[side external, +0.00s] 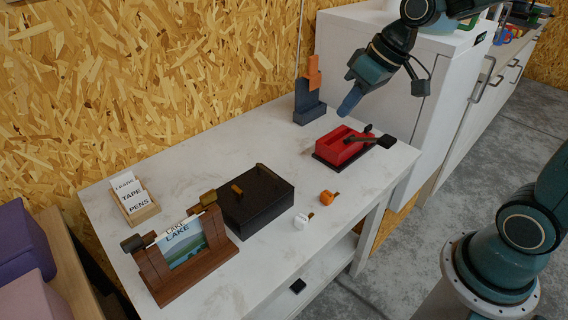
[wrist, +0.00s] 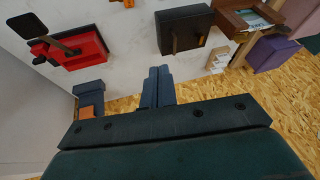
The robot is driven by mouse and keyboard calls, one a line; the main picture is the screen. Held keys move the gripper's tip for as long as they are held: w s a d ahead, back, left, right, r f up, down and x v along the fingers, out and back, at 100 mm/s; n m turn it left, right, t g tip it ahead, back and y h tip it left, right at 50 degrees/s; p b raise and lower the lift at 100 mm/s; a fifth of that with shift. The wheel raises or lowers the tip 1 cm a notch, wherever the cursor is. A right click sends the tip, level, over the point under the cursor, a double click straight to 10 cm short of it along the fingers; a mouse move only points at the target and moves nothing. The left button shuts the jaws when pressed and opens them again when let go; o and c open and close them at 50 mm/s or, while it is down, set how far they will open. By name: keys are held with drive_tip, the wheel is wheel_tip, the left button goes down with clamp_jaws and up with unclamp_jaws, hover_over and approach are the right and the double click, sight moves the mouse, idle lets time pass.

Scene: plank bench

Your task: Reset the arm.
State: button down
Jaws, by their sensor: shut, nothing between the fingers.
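My gripper (side external: 350,101) hangs above the far right end of the white bench, over the red device and beside the dark grey stand. Its blue fingers are closed together with nothing between them. The shut fingers also show in the wrist view (wrist: 158,87), pointing over the bench top.
A red device (side external: 339,146) with a black lever sits on the bench (side external: 209,158). A grey stand (side external: 307,103) with orange blocks is behind it. A black box (side external: 262,205), a card holder (side external: 142,209), a wooden picture frame (side external: 187,277), and white (side external: 300,221) and orange (side external: 327,198) pieces lie leftward.

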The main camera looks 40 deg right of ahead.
drive_tip(key=s+d+r+m+t+h, duration=0.1)
drive_tip(key=s+r+h, duration=0.1)
drive_tip(key=s, duration=1.5)
drive_tip(key=shift+r+h, duration=0.3)
drive_tip(key=shift+r, duration=0.5)
drive_tip(key=shift+d, duration=0.1)
